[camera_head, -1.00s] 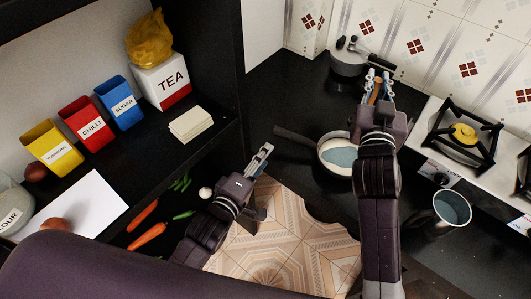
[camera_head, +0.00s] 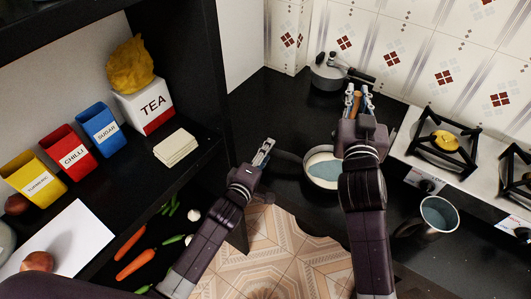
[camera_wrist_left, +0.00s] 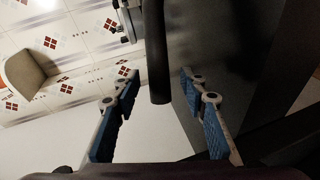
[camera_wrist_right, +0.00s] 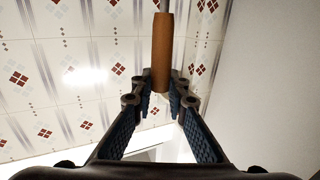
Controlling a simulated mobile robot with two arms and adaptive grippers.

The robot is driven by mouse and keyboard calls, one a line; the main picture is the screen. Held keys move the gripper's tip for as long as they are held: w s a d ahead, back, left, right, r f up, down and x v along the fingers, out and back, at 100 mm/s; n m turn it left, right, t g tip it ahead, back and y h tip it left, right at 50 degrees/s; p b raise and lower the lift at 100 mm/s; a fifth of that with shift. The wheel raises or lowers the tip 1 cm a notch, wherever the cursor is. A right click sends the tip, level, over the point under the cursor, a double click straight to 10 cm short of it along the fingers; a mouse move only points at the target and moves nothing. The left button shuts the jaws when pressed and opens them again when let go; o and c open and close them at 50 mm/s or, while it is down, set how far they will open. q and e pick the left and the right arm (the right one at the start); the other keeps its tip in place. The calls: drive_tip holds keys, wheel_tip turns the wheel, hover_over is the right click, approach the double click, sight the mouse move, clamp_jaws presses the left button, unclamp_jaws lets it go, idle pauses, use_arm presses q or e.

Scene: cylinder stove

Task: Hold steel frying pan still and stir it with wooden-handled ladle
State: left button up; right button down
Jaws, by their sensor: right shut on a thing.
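The steel frying pan (camera_head: 322,182) sits on the black counter with pale and blue-grey contents. Its dark handle (camera_wrist_left: 156,50) shows in the left wrist view, its end lying between the fingertips of my left gripper (camera_wrist_left: 160,80). That gripper is open, with gaps on both sides of the handle. In the head view my left gripper (camera_head: 265,151) is left of the pan. My right gripper (camera_head: 359,97) is shut on the wooden handle of the ladle (camera_head: 355,104), behind and right of the pan. The handle (camera_wrist_right: 162,50) rises between its fingertips in the right wrist view. The ladle's lower end is hidden.
A lidded pot (camera_head: 328,76) stands at the back of the counter. The stove (camera_head: 408,147) and a steel mug (camera_head: 437,218) are right of my right arm. The dark shelf (camera_head: 215,155) with tins and vegetables is on the left.

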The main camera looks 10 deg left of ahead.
use_arm(q)
clamp_jaws()
idle(0.8)
idle(0.4)
